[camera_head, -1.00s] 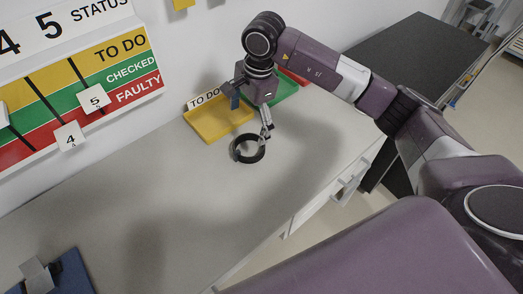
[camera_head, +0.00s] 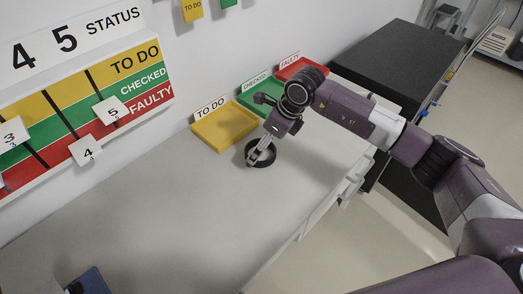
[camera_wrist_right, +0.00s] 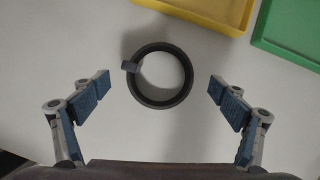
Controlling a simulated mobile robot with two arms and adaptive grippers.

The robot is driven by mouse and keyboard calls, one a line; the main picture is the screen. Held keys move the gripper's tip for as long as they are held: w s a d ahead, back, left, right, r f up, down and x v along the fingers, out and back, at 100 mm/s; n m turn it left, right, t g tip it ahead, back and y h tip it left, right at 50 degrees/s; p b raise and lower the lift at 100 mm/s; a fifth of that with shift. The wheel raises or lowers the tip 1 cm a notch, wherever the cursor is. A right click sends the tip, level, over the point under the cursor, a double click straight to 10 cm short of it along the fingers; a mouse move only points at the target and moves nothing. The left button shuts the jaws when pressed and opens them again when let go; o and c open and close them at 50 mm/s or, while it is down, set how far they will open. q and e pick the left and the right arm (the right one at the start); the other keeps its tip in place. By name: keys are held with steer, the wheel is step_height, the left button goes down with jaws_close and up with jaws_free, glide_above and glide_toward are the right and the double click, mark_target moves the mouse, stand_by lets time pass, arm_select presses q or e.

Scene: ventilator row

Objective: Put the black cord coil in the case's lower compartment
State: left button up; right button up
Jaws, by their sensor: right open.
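The black cord coil (camera_head: 272,154) is a dark ring lying flat on the pale worktop, in front of the yellow tray. In the right wrist view the coil (camera_wrist_right: 160,102) shows whole, with a small grey tab on its left side. My right gripper (camera_head: 254,159) is over the coil, pointing down. In the right wrist view its open fingers (camera_wrist_right: 160,86) are on either side of the coil, with a visible gap to it on both sides. No case with a lower compartment can be made out.
Yellow (camera_head: 224,128), green (camera_head: 266,100) and red (camera_head: 302,68) trays line the wall behind the coil. A status board (camera_head: 80,85) hangs at left. The worktop's middle is clear.

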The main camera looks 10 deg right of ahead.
mark_target(261, 157)
steer(key=shift+x, duration=1.55)
steer(key=shift+w, duration=0.1)
steer(key=shift+c, duration=0.3)
steer(key=shift+r, duration=0.1)
steer(key=c, duration=1.2)
steer(key=shift+c, duration=1.3)
steer(key=shift+r, duration=0.15)
